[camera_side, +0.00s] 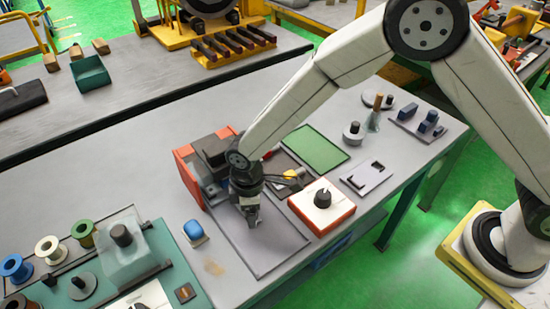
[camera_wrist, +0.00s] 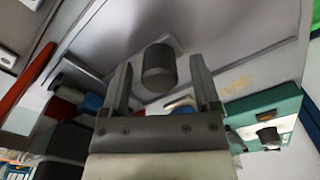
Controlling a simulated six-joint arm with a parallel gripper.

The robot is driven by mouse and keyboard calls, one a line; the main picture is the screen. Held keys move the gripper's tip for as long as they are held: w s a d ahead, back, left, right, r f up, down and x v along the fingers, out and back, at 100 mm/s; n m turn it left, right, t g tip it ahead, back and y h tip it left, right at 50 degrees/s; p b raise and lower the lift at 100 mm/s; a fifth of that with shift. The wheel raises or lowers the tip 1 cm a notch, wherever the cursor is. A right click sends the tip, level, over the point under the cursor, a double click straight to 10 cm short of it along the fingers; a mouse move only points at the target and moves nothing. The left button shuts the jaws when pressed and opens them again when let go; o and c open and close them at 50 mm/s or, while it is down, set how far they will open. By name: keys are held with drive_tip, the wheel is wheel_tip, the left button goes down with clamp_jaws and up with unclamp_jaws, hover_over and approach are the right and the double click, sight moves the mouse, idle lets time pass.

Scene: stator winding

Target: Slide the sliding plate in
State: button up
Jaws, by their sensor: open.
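The sliding plate looks to be the flat grey plate (camera_side: 275,245) lying on the table in front of the red-sided fixture (camera_side: 188,180). In the wrist view a dark grey cylindrical knob (camera_wrist: 159,68) stands up from a pale grey plate surface (camera_wrist: 215,25). In the wrist view my gripper (camera_wrist: 162,82) is open, with one finger on each side of the knob. I see gaps between the knob and both fingers. In the side view my gripper hides the knob.
A red-and-white box with a black knob (camera_side: 322,205) stands right of the plate. A green mat (camera_side: 314,150) lies behind. The table left of the fixture is clear.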

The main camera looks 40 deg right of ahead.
drive_tip(key=shift+r, duration=3)
drive_tip(key=s+d+r+m+t, duration=0.1)
drive_tip(key=s+d+r+m, duration=0.1)
drive_tip(key=d, duration=0.6)
drive_tip(key=s+d+r+m, duration=0.2)
drive_tip(key=s+d+m, duration=0.3)
drive_tip(key=d, duration=0.3)
drive_tip(key=s+d+r+m+t, duration=0.1)
drive_tip(key=s+d+m, duration=0.3)
drive_tip(key=d, duration=0.5)
drive_tip(key=shift+s+r+m+t, duration=0.25)
drive_tip(key=shift+r+m+t, duration=0.05)
drive_tip(key=shift+r+m, duration=0.2)
